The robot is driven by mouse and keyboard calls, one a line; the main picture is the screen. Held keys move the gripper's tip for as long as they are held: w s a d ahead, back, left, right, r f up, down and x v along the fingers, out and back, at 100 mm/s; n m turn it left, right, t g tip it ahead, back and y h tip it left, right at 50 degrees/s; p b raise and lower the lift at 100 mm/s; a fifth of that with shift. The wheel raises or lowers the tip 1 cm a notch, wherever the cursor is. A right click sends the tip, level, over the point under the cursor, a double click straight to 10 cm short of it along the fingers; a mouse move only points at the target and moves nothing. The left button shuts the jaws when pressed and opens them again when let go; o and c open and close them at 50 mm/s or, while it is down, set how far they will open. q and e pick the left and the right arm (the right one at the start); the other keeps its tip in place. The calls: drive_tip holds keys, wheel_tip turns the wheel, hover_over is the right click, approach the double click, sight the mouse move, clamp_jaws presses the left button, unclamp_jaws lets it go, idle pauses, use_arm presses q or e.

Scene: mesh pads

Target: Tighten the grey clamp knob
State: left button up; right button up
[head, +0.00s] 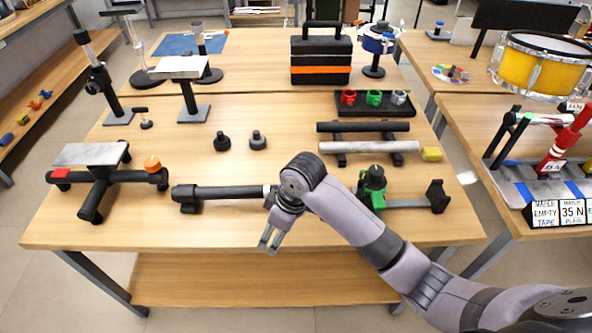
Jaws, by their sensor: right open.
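A dark grey knob (376,173) sits on top of a green clamp (364,190), on a grey bar (408,204) with a black end block (437,196). I cannot tell for sure that this is the clamp knob named in the task. My right gripper (270,242) is open and empty, pointing down over the table's front edge, left of the green clamp. A black tube (228,192) lies just behind the gripper. My left gripper is out of view.
A stand with an orange knob (152,164) is at the left. Two rods (370,147) and a black tray (350,112) with small coloured pieces lie behind the clamp. The front left of the table (140,228) is bare.

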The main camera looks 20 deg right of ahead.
drive_tip(key=w+d+r+n+h, duration=0.1)
drive_tip(key=w+d+r, duration=0.25)
drive_tip(key=r, duration=0.45)
drive_tip(key=w+d+r+n+g+h, duration=0.1)
drive_tip(key=w+d+r, duration=0.1)
drive_tip(key=w+r, duration=0.4)
drive_tip(key=w+d+r+n+h, duration=0.1)
drive_tip(key=w+d+r, duration=0.2)
drive_tip(key=r, duration=0.6)
drive_tip(key=f, duration=0.9)
drive_tip(key=f+p, duration=0.1)
drive_tip(key=f, duration=0.7)
drive_tip(key=shift+d+f, duration=0.2)
drive_tip(key=shift+f, duration=0.15)
drive_tip(key=shift+c, duration=0.5)
drive_tip(key=c, duration=1.1)
drive_tip(key=shift+o, duration=0.2)
drive_tip(key=shift+m, duration=0.3)
